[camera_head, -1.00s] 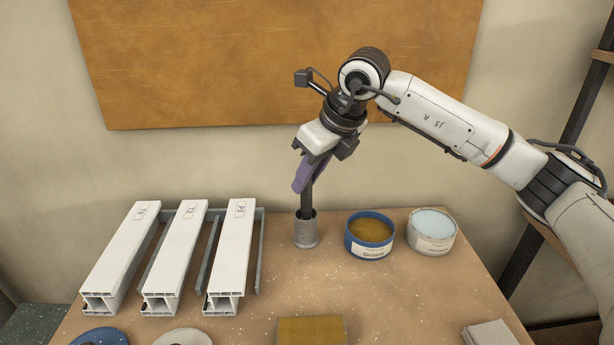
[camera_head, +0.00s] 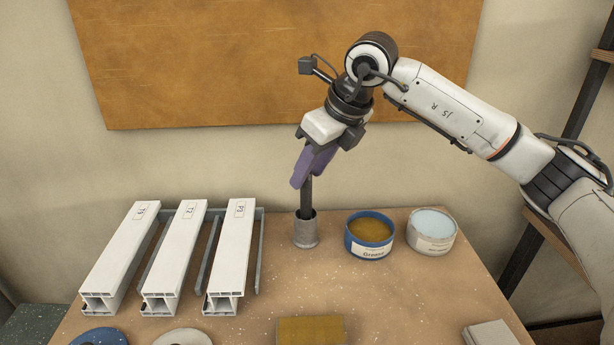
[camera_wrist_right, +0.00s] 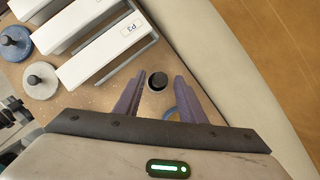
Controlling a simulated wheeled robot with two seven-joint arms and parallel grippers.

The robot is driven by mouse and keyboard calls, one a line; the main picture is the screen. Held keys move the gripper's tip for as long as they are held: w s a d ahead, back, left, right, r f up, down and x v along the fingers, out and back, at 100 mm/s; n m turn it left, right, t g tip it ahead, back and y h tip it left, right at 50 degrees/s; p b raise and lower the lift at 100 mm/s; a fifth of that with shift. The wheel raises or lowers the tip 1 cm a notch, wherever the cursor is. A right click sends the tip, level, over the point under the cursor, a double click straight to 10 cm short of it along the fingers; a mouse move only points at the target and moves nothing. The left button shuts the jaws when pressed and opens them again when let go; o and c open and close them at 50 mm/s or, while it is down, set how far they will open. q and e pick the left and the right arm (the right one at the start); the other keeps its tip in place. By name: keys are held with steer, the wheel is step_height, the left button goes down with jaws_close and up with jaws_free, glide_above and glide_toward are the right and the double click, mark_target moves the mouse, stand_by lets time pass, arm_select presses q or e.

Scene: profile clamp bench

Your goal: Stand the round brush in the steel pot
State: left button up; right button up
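The round brush (camera_head: 306,198) shows as a dark upright handle. Its lower end is inside the steel pot (camera_head: 306,233), hidden by the pot wall. In the right wrist view the brush (camera_wrist_right: 158,80) is seen end-on from above, a dark disc within the pot's grey rim. My right gripper (camera_head: 301,182) has purple fingers and is tilted above the pot at the brush's upper end. In the right wrist view its fingers (camera_wrist_right: 158,97) are spread apart, with the brush between and beyond them and a gap on both sides. I cannot make out my left gripper.
A blue grease tin (camera_head: 369,246) and a white tin (camera_head: 432,243) stand right of the pot. White profiles (camera_head: 233,245) lie on a rack to the left. A yellow-brown block (camera_head: 311,331) is at the front. Bare bench lies between the pot and this block.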

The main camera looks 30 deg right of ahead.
steer(key=v, duration=1)
steer(key=shift+f, duration=0.15)
